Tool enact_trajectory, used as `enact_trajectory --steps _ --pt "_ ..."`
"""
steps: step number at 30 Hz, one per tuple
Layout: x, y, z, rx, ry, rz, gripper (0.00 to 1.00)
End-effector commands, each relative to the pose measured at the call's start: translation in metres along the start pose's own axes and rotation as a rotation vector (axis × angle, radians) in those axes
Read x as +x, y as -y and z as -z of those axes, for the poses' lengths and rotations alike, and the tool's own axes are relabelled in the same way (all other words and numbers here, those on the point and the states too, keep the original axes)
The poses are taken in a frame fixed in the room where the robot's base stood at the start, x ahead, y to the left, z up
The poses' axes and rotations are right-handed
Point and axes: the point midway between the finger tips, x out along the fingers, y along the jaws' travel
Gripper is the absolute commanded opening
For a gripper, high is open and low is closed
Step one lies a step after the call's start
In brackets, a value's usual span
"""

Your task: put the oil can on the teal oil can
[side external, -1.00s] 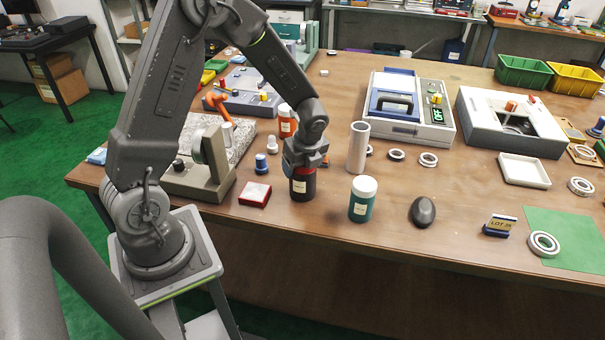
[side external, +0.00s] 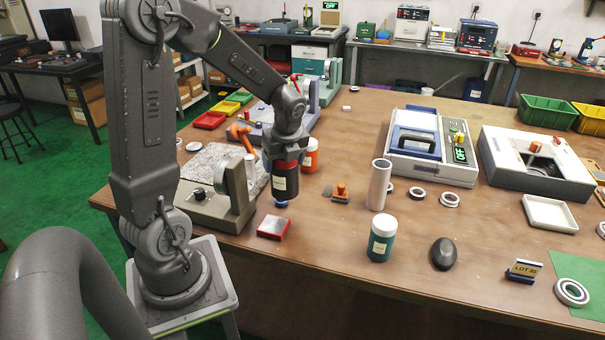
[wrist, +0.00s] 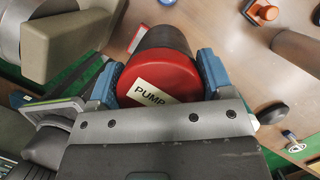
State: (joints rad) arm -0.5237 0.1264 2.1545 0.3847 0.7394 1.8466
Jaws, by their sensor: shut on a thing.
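The oil can (side external: 285,182) has a dark body, a pale label and a red cap. My gripper (side external: 286,163) is shut on it near the top and holds it upright above the table. In the wrist view its red cap (wrist: 160,80) reads "PUMP" and sits between the blue fingers of my gripper (wrist: 158,88). The teal oil can (side external: 381,240), with a white lid and pale label, stands upright on the table to the right and nearer the front edge. Its lid is bare. I cannot make it out in the wrist view.
A tall grey tube (side external: 378,185) stands just behind the teal can. A dark oval object (side external: 443,254) lies to its right. An orange can (side external: 310,158), an orange-handled stamp (side external: 341,193) and a red box (side external: 273,228) are near the held can. Table between red box and teal can is clear.

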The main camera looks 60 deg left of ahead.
Motion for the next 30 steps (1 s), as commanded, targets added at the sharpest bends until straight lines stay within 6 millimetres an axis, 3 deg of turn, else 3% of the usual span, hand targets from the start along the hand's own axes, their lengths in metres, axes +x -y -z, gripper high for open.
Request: enact_trajectory --steps 8,14,21,25,30 --pt "-0.010 -0.006 -0.013 0.011 0.003 0.006 0.35" --pt "-0.048 0.038 0.001 0.114 0.011 0.041 0.35" --pt "-0.113 0.092 0.039 0.273 0.009 0.090 0.35" --pt "-0.137 0.106 0.055 0.327 0.004 0.106 0.35" --pt "-0.146 0.115 0.071 0.359 -0.001 0.112 0.35"
